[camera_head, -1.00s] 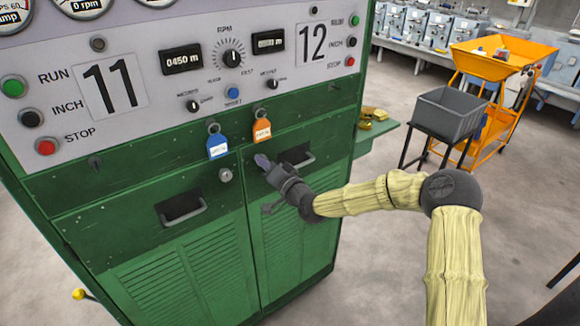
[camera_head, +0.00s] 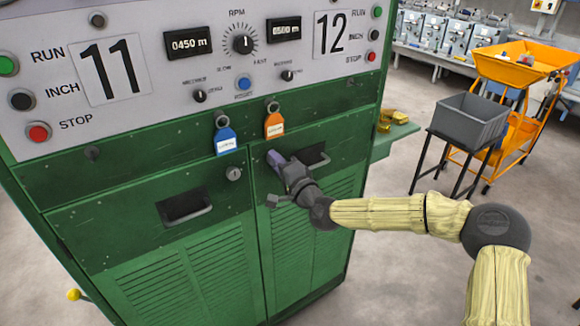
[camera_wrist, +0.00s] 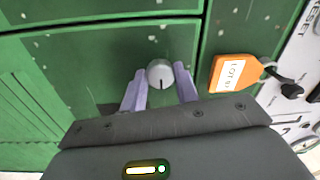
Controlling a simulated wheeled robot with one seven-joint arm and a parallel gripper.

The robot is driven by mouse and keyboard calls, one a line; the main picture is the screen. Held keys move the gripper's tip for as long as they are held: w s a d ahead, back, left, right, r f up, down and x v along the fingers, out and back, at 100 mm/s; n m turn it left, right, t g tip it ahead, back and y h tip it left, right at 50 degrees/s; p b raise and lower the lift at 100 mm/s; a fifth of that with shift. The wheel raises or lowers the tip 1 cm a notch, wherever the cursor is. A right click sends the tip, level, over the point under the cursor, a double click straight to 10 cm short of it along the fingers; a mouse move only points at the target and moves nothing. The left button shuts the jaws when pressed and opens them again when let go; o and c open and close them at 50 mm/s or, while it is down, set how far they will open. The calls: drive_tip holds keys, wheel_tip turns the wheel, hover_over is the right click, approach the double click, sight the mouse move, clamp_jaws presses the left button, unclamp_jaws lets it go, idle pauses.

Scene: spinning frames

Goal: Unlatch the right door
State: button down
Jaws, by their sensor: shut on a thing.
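The right green door (camera_head: 310,240) is flush with its frame beside the left door (camera_head: 190,265). A round grey latch knob (camera_wrist: 160,73) with a dark slot mark shows in the wrist view; in the head view my gripper hides it. My gripper (camera_head: 272,158) is at the upper left corner of the right door. In the wrist view its two pale purple fingers (camera_wrist: 160,80) lie on either side of the knob, shut on it. The slot mark points toward the palm.
An orange tag (camera_head: 274,125) and a blue tag (camera_head: 225,140) hang from rings above the doors. A recessed handle (camera_head: 315,160) is right of my gripper. A grey bin (camera_head: 470,118) on a stand and an orange cart (camera_head: 510,65) stand right of the cabinet.

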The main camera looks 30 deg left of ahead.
idle(0.4)
drive_tip(key=c, duration=1.1)
unclamp_jaws()
drive_tip(key=shift+o, duration=0.2)
drive_tip(key=b+v, duration=0.3)
drive_tip(key=v, duration=1.4)
drive_tip(key=shift+d+b, duration=0.2)
drive_tip(key=shift+b, duration=0.1)
